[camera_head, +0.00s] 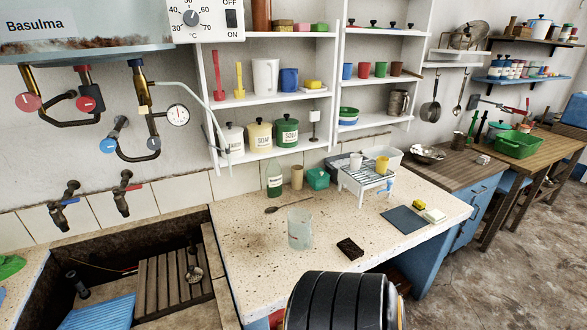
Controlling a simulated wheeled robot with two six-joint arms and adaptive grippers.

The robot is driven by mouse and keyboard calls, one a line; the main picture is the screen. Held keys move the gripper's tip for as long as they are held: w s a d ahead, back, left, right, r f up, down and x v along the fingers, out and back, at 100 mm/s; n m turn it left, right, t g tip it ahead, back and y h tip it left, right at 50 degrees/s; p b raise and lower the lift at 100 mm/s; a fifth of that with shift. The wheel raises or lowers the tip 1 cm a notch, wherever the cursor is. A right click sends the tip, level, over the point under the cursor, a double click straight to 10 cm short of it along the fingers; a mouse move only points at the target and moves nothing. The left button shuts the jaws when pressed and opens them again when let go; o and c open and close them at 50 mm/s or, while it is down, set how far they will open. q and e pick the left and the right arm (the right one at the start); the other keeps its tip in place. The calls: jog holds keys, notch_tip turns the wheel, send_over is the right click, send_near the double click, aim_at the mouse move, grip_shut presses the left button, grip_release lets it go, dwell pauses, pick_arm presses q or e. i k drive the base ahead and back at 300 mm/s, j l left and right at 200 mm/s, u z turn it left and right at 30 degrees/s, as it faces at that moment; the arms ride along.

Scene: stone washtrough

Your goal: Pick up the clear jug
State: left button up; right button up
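The clear jug (300,229) stands upright on the speckled stone counter (262,276), left of a dark brown block (350,249). It is see-through, with a faint blue-grey tint. Nothing is holding it. A large black rounded part at the bottom edge appears to be a link of my own arm. It lies in front of the jug and covers part of the counter's front edge. No gripper fingers show in the view.
The sunken stone trough (120,290) is at left. A dark blue mat (404,219) lies at right. Counter left of the jug is clear.

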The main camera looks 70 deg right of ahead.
aim_at(299, 220)
jog(key=z, duration=2.3)
